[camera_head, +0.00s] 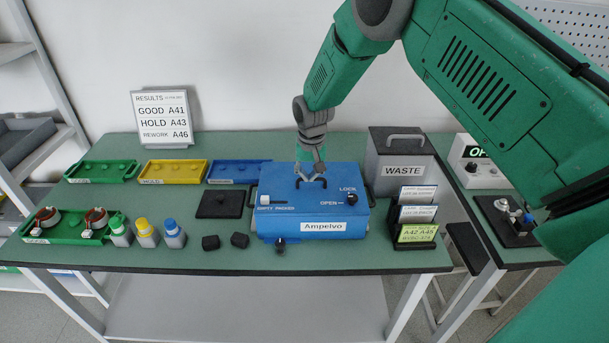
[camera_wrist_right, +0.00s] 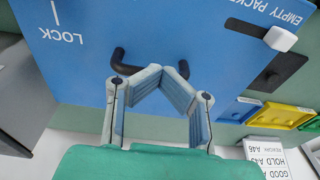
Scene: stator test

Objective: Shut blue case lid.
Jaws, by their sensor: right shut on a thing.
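The blue case (camera_head: 291,222), labelled Ampelvo, stands on the green table with its lid looking flat and down. The wrist view shows the lid's blue top (camera_wrist_right: 190,30). My right gripper (camera_head: 311,180) is above the lid's middle, its fingers bent together on the black lid handle (camera_wrist_right: 119,62); the fingers hide the handle's middle. The wrist view also shows the gripper (camera_wrist_right: 161,76). A black knob (camera_head: 352,200) sits by the LOCK and OPEN marks. A white slider (camera_head: 265,199) is at the left, by EMPTY PACKED. My left gripper is not in view.
A grey WASTE bin (camera_head: 388,165) and a card rack (camera_head: 414,220) stand right of the case. A black plate (camera_head: 219,204), two black blocks and several bottles (camera_head: 147,234) are at left. Coloured trays (camera_head: 172,172) lie behind. The front table strip is mostly clear.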

